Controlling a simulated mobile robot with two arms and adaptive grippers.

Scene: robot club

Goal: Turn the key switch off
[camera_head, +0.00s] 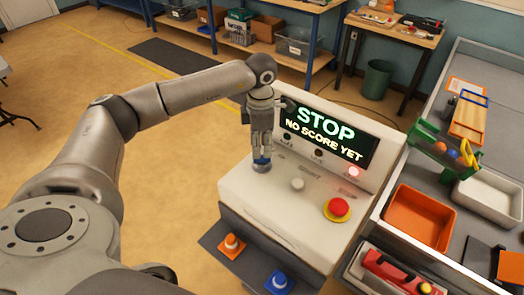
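The console (290,215) is a white box with a sloped top and a black screen (325,133) reading "STOP, NO SCORE YET". The key switch (262,165), with a blue part above a round metal base, sits at the left of the sloped top. My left gripper (262,154) points down over it, its fingers close together at the blue part, apparently shut on it. The fingers hide much of the key, so its turn angle cannot be read. My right gripper is not in view.
A white button (297,184) and a red stop button (339,207) on a yellow ring sit right of the switch. A grey table with an orange tray (420,215) stands at right.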

